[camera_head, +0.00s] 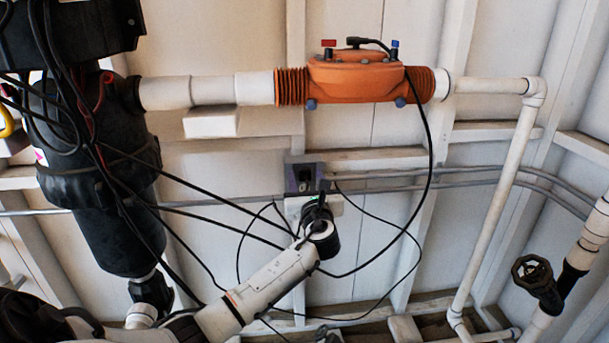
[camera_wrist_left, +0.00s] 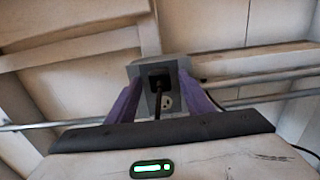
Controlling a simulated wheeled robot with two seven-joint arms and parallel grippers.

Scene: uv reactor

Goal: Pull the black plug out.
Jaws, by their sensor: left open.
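The black plug (camera_wrist_left: 158,79) sits in the upper socket of a grey outlet box (camera_wrist_left: 135,70) on the wall, with its dark cable hanging down. A pale lower socket (camera_wrist_left: 166,102) shows under it. My left gripper (camera_wrist_left: 161,84) is open, with its purple fingers on either side of the plug in the picture. I cannot tell whether they touch it. In the head view the outlet box (camera_head: 303,160) is at the middle, and my left gripper (camera_head: 304,181) is in front of it. The plug is small and dark there. My right gripper is not in view.
An orange UV reactor (camera_head: 355,80) on white pipes is above the outlet, with a black cable (camera_head: 428,150) looping down from it. Thin black cables hang around my left arm. Grey conduits (camera_head: 400,182) run along the wall. A dark valve handle (camera_head: 535,275) is at lower right.

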